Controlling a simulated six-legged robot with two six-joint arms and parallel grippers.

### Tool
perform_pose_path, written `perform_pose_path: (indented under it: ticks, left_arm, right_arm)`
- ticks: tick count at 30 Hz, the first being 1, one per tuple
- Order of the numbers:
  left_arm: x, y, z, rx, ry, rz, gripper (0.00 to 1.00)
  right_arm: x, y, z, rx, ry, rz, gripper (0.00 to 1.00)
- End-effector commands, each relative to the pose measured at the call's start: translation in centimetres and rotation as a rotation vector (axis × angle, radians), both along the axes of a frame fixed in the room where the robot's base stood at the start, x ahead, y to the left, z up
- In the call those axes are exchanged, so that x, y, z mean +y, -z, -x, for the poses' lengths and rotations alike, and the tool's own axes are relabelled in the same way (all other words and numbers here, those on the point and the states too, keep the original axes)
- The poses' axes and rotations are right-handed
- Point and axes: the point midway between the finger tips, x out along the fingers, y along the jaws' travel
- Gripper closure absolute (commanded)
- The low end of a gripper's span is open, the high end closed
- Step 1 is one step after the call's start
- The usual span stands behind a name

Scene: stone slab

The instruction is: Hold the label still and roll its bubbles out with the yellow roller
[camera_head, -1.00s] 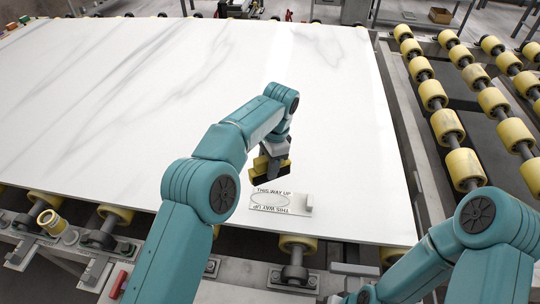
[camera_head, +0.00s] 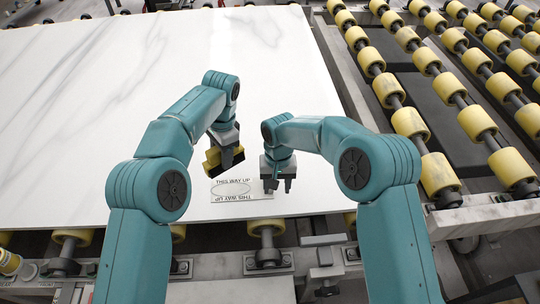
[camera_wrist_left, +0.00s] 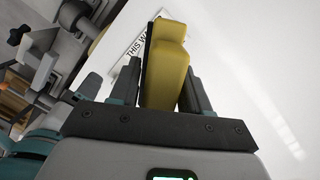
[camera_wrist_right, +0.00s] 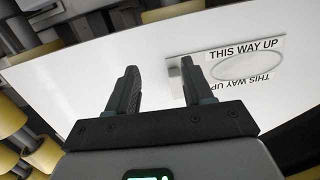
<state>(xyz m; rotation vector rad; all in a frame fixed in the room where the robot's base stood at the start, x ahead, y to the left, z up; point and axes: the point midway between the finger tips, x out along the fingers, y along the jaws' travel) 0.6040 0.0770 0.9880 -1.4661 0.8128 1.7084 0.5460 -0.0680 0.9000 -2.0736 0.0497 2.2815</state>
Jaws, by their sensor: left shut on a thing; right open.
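The white label (camera_head: 232,189) lies flat near the slab's front edge, printed "THIS WAY UP" twice around an oval outline. My left gripper (camera_head: 226,152) is shut on the yellow roller (camera_head: 212,158), just above or at the label's far left side; I cannot tell whether it touches. The roller, yellow with a dark side, fills the jaws in the left wrist view (camera_wrist_left: 165,75). My right gripper (camera_head: 279,187) is open, fingers down, at the label's right end. In the right wrist view, the label (camera_wrist_right: 240,66) has a pale end tab (camera_wrist_right: 173,70), partly behind one finger.
The white veined slab (camera_head: 120,95) rests on rollers and is bare behind and left of the label. Its front edge is close to the label. A conveyor with yellow rollers (camera_head: 409,122) runs along the right, beyond a metal rail.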

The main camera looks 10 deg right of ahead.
Motion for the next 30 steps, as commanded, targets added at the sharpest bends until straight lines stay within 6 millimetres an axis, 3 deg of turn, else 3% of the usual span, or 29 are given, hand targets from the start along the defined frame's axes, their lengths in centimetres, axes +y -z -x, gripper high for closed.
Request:
perform_pose_path:
  ticks: [1,4,9,12,17,24,30]
  left_arm:
    - [0.0,-0.1,0.0,-0.001,0.0,0.0,0.78]
    - [0.0,-0.1,-0.1,0.0,0.0,0.0,0.78]
    - [0.0,-0.1,-0.1,-0.001,0.0,0.0,0.78]
    - [0.0,-0.1,-0.1,-0.001,0.0,0.0,0.78]
    - [0.0,-0.1,-0.1,-0.001,0.0,0.0,0.78]
    - [0.0,-0.1,-0.1,-0.001,0.0,0.0,0.78]
    - [0.0,-0.1,-0.1,-0.001,0.0,0.0,0.78]
  right_arm:
    - [0.4,-1.3,-1.6,-0.026,-0.012,0.004,0.49]
    - [0.9,-3.4,-3.8,-0.058,-0.029,0.011,0.49]
    - [1.3,-5.6,-5.5,-0.086,-0.044,0.017,0.49]
    - [1.3,-5.7,-5.8,-0.091,-0.047,0.019,0.49]
    - [1.3,-3.6,-5.8,-0.089,-0.048,0.02,0.49]
    - [1.3,1.4,-5.7,-0.089,-0.047,0.019,0.49]
    - [1.3,4.6,-5.8,-0.091,-0.047,0.019,0.49]
